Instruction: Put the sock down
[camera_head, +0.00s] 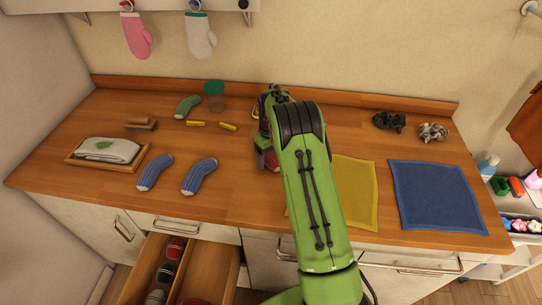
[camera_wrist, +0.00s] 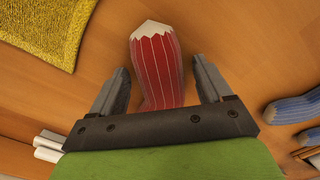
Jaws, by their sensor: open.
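A red sock with thin light stripes and a white toe (camera_wrist: 155,60) lies on the wooden counter (camera_wrist: 240,50) in the wrist view. My gripper (camera_wrist: 161,68) is open, with one finger on each side of the sock and a visible gap to both. The sock's near end is hidden behind the gripper body. In the head view only a small red patch of the sock (camera_head: 271,161) shows beside my gripper; my arm covers the rest. Two blue striped socks (camera_head: 155,172) (camera_head: 199,176) lie to its left on the counter.
A yellow cloth (camera_head: 357,190) and a blue cloth (camera_head: 436,195) lie to the right. A tray with a folded towel (camera_head: 73,160), a green sock (camera_head: 187,106) and a cup (camera_head: 214,98) are left. An open drawer (camera_head: 210,268) holding rolled socks juts out below.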

